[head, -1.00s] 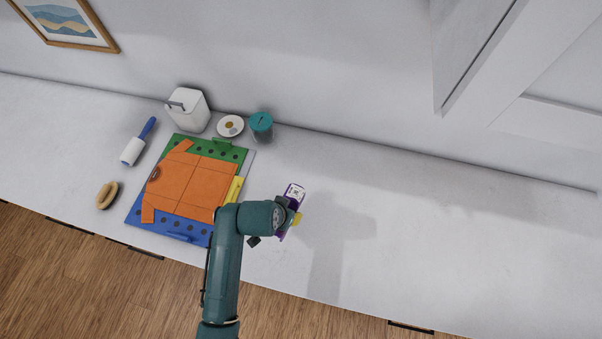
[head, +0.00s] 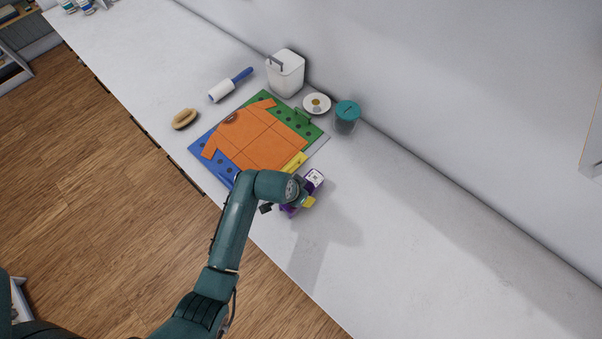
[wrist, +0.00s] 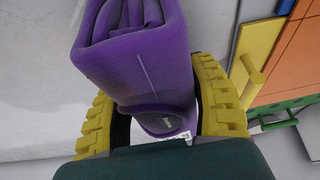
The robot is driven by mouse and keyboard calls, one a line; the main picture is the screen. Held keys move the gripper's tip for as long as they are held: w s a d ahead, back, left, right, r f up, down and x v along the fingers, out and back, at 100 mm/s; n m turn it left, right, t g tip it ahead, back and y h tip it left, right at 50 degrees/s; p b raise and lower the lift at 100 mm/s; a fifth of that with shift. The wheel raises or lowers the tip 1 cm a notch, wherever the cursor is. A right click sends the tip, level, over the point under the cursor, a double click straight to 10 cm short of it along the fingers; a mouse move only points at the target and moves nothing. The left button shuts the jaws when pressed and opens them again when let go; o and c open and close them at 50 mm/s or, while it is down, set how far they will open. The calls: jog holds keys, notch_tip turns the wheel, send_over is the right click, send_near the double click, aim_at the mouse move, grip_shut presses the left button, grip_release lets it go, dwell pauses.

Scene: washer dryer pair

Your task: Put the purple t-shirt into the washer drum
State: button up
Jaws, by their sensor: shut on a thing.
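The purple t-shirt (wrist: 140,60) is folded into a compact bundle and sits between the two yellow ribbed fingers of my gripper (wrist: 158,118) in the wrist view. The fingers press on its two sides. In the head view the purple t-shirt (head: 291,210) shows only in part, beside and under my gripper (head: 297,200), over the white counter. A white printed tag (head: 316,177) shows at its far end. My wrist hides the rest of it. I cannot tell whether it touches the counter. The washer drum is not in view.
An orange shirt (head: 255,145) lies on a blue and green folding board (head: 310,130) left of my gripper. Behind are a white canister (head: 286,75), a small dish (head: 317,103) and a teal-lidded jar (head: 346,117). A lint roller (head: 230,85) and brush (head: 185,118) lie left. The counter's right side is clear.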

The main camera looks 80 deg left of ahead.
jog(key=shift+f, duration=0.15)
jog(key=o, duration=1.2)
jog(key=shift+r, duration=0.3)
jog(key=p+v, duration=0.1)
jog(key=v, duration=1)
jog(key=shift+r, duration=0.4)
